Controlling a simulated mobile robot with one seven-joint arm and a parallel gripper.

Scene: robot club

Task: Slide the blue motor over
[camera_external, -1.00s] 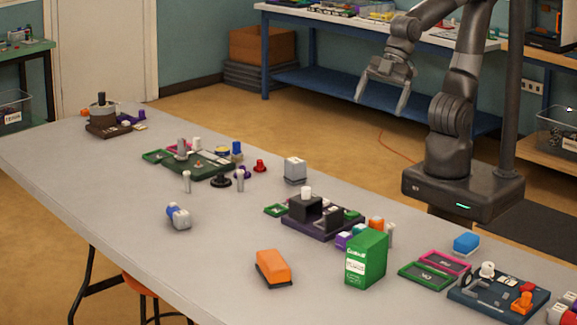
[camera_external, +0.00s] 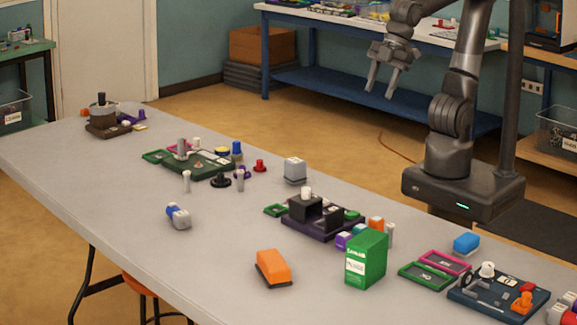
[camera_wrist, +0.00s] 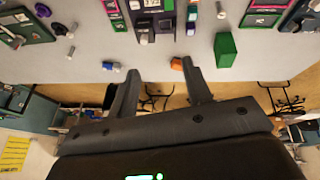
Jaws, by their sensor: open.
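The blue motor (camera_external: 178,215) is a small blue and light-grey cylinder lying on its side on the near left part of the long grey table. It also shows in the wrist view (camera_wrist: 111,66), just left of the fingertips. My gripper (camera_external: 379,94) is open and empty. It hangs high beyond the far side of the table, well away from the motor. Both fingers show in the wrist view (camera_wrist: 159,68), with nothing between them.
An orange block eraser (camera_external: 273,267) and a green box (camera_external: 366,259) stand to the motor's right. A dark purple tray (camera_external: 320,222) and a dark green tray (camera_external: 197,165) with parts lie farther back. The table around the motor is clear.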

